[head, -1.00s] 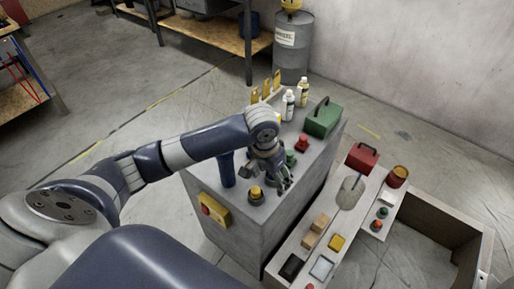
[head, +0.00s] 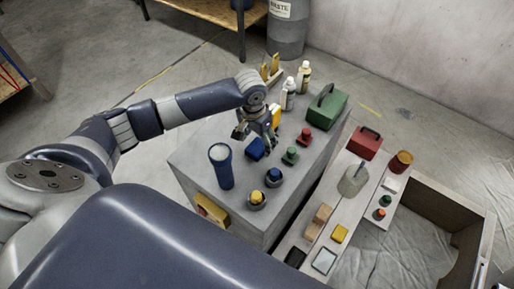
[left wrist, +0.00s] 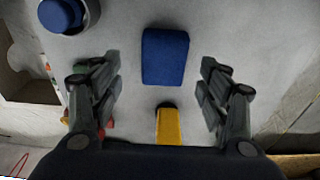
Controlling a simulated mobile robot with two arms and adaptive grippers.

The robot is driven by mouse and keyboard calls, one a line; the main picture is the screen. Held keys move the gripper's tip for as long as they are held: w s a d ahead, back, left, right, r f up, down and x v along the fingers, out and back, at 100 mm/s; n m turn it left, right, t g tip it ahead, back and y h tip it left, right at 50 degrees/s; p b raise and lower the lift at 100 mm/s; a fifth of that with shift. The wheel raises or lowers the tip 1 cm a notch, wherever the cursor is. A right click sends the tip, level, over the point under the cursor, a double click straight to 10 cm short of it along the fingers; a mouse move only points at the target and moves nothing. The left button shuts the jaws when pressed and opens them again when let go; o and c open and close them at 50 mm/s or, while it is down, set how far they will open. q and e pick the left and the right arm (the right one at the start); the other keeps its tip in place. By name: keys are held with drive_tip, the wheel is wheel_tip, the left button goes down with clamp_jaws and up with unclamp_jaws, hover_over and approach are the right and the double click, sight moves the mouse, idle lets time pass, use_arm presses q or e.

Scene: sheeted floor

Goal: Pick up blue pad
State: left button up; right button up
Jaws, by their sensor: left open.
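The blue pad (head: 255,149) lies flat on the grey cabinet top (head: 205,140), between a blue flashlight and a green stamp-like object. It also shows whole in the left wrist view (left wrist: 165,56), at upper centre. My left gripper (head: 257,136) is over the cabinet beside and above the pad. In the left wrist view its open fingers (left wrist: 160,75) stand left and right of the pad with clear gaps, and nothing is between them in contact. My right gripper is in neither view.
The blue flashlight (head: 221,168) stands upright left of the pad. A blue-topped round knob (head: 273,178), green (head: 290,156) and red (head: 305,137) stamp-like objects are close to the right. A yellow object (left wrist: 169,126) lies near the gripper's palm. White bottles and a green toolbox (head: 327,107) stand behind.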

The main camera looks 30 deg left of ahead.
sight(257, 147)
use_arm(q)
drive_tip(key=f, duration=0.3)
drive_tip(key=shift+a+f, duration=0.2)
drive_tip(key=shift+f, duration=0.2)
drive_tip(key=shift+w+f, duration=0.1)
drive_tip(key=shift+f, duration=0.2)
drive_tip(key=shift+c, duration=0.5)
drive_tip(key=c, duration=0.9)
drive_tip(key=shift+c, duration=0.7)
drive_tip(key=shift+r, duration=0.35)
wheel_tip(257, 147, up, 9)
drive_tip(key=shift+f, duration=0.2)
drive_tip(key=shift+r, duration=0.4)
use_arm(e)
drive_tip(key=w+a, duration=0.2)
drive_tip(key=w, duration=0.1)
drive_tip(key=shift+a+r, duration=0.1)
